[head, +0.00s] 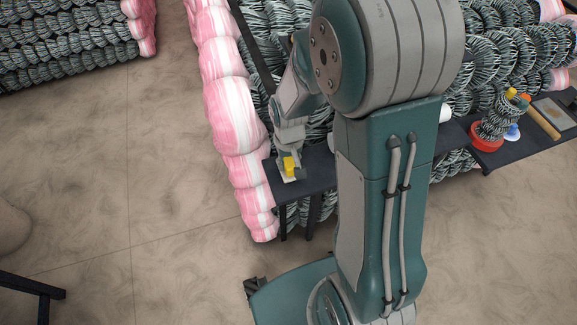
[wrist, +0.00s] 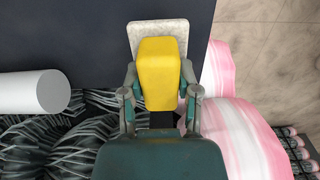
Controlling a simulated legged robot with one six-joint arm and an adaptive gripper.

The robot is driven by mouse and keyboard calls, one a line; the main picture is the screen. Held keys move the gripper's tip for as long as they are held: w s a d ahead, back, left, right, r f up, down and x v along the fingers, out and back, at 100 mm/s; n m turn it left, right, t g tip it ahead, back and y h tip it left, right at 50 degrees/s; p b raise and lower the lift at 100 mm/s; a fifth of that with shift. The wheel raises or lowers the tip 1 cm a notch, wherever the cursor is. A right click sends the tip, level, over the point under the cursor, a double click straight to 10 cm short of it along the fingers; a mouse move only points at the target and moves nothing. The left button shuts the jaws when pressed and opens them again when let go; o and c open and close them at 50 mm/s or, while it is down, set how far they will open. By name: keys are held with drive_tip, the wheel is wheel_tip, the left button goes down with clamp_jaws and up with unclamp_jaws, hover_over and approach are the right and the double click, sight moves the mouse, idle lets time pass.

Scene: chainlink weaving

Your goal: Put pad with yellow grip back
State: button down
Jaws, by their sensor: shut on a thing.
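The pad (wrist: 159,27) is a pale speckled slab with a yellow block grip (wrist: 158,72) on top. My gripper (wrist: 160,88) is shut on the yellow grip, with one finger on each side. In the wrist view the pad is over the dark shelf (wrist: 70,30), close to its right edge. I cannot tell whether the pad touches the shelf. In the head view the yellow grip (head: 290,165) and pad show at the left end of the dark shelf (head: 318,172), under my gripper (head: 289,153).
A white cylinder (wrist: 37,92) lies left of the gripper. Pink-and-white wrapped coils (head: 232,115) border the shelf's left end. Further right are a red ring base (head: 487,143) with a wire coil, a blue-and-white piece (head: 512,132) and a wooden rod (head: 543,122).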

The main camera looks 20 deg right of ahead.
sight(289, 168)
drive_tip(key=shift+d+f, duration=0.15)
drive_tip(key=shift+f, duration=1.2)
drive_tip(key=shift+f, duration=0.15)
drive_tip(key=shift+c, duration=1.7)
unclamp_jaws()
drive_tip(key=r, duration=1)
drive_tip(key=shift+w+a, duration=0.2)
drive_tip(key=shift+w, duration=0.1)
drive_tip(key=shift+s+r, duration=0.1)
drive_tip(key=shift+r, duration=0.55)
drive_tip(key=s+r+t, duration=0.5)
drive_tip(key=s+r, duration=0.9)
drive_tip(key=r, duration=0.1)
drive_tip(key=shift+s+d+r+t, duration=0.15)
drive_tip(key=shift+s+r+t, duration=0.05)
drive_tip(key=shift+r+t, duration=0.15)
